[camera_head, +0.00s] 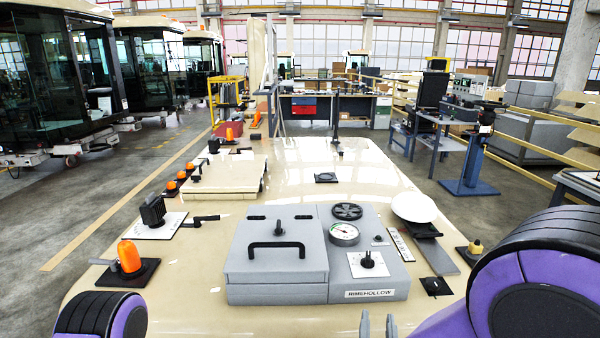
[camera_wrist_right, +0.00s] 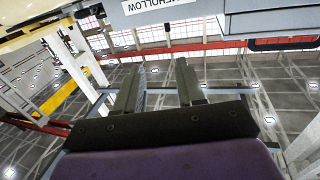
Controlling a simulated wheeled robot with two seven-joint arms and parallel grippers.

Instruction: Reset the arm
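My right gripper (camera_head: 378,322) shows at the bottom edge of the head view, just in front of the grey box labelled RIMEHOLLOW (camera_head: 278,262). Its two fingertips stand apart with nothing between them. In the right wrist view the gripper (camera_wrist_right: 158,85) is open and empty, and the label of the box (camera_wrist_right: 150,6) shows at the top edge. My right arm (camera_head: 530,285), purple and black, fills the lower right of the head view. Part of my left arm (camera_head: 100,315) shows at the lower left; its gripper is out of view.
The cream trolley top (camera_head: 190,290) carries an orange beacon (camera_head: 130,256), a black joystick (camera_head: 153,210), a gauge (camera_head: 344,232) and a white round dish (camera_head: 414,207). A blue stand (camera_head: 470,160) is at the right. Grey floor is open on the left.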

